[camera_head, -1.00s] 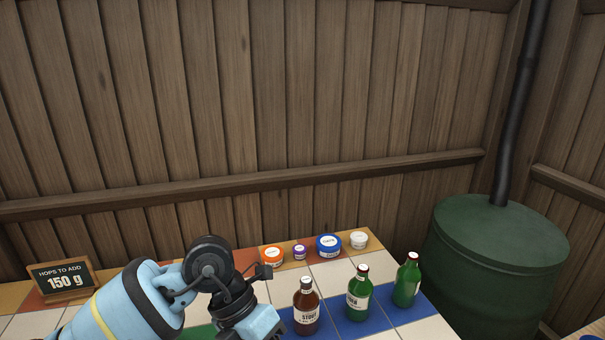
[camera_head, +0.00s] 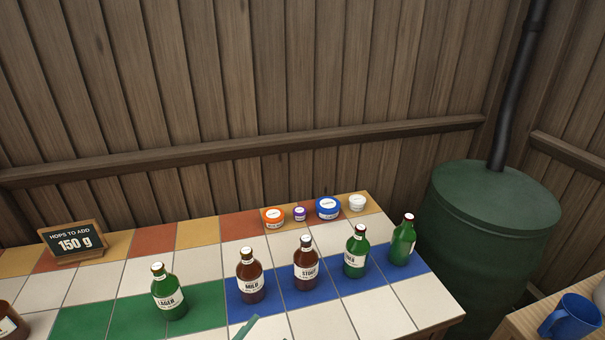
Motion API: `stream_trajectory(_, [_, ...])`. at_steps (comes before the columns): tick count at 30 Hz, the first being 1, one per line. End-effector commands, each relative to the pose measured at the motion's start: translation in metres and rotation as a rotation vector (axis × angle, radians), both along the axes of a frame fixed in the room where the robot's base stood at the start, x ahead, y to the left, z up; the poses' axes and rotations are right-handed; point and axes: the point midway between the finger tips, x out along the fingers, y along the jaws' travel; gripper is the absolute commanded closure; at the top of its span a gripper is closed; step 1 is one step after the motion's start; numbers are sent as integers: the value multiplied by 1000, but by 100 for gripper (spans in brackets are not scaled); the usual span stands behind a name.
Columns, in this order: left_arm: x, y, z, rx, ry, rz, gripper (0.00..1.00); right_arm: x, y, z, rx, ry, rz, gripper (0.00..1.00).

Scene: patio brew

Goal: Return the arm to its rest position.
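Neither of my grippers shows in the head view, and no clear part of my arms is in sight. The tiled table (camera_head: 385,312) below is in plain view. A green lager bottle (camera_head: 168,296) stands upright on the green tiles. Two brown bottles, one marked milk (camera_head: 250,277) and one stout (camera_head: 306,266), stand on the blue tiles. A green bottle (camera_head: 355,253) and another green bottle (camera_head: 403,241) stand farther right along the blue strip.
Tubs in orange (camera_head: 273,218), purple (camera_head: 299,214), blue (camera_head: 328,208) and white (camera_head: 357,203) line the back. A "150 g" sign (camera_head: 74,243) stands back left. A green barrel (camera_head: 490,245) is at right, with a blue mug (camera_head: 570,318). A teal strip (camera_head: 246,326), unclear, shows below.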

Motion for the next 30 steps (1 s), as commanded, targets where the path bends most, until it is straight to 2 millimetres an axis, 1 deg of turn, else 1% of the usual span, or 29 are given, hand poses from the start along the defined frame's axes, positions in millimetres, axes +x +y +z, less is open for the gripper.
stream_trajectory(1, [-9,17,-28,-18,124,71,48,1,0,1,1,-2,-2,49])
stream_trajectory(2, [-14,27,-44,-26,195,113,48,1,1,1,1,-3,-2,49])
stream_trajectory(3, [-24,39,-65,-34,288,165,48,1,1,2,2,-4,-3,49])
stream_trajectory(5, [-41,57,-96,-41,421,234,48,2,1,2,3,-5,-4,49])
stream_trajectory(6, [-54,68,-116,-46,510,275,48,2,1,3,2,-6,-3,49])
stream_trajectory(8, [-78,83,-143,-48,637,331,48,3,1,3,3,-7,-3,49])
stream_trajectory(9, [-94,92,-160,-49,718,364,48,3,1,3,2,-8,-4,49])
stream_trajectory(11, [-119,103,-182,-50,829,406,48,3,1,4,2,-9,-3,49])
stream_trajectory(12, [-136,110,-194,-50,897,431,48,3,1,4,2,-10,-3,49])
stream_trajectory(15, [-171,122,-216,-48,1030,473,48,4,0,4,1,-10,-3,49])
stream_trajectory(18, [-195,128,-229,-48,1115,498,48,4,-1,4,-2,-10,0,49])
stream_trajectory(19, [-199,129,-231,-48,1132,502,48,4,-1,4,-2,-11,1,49])
stream_trajectory(22, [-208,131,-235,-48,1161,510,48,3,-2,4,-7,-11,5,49])
stream_trajectory(30, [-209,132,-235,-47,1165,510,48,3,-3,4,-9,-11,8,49])
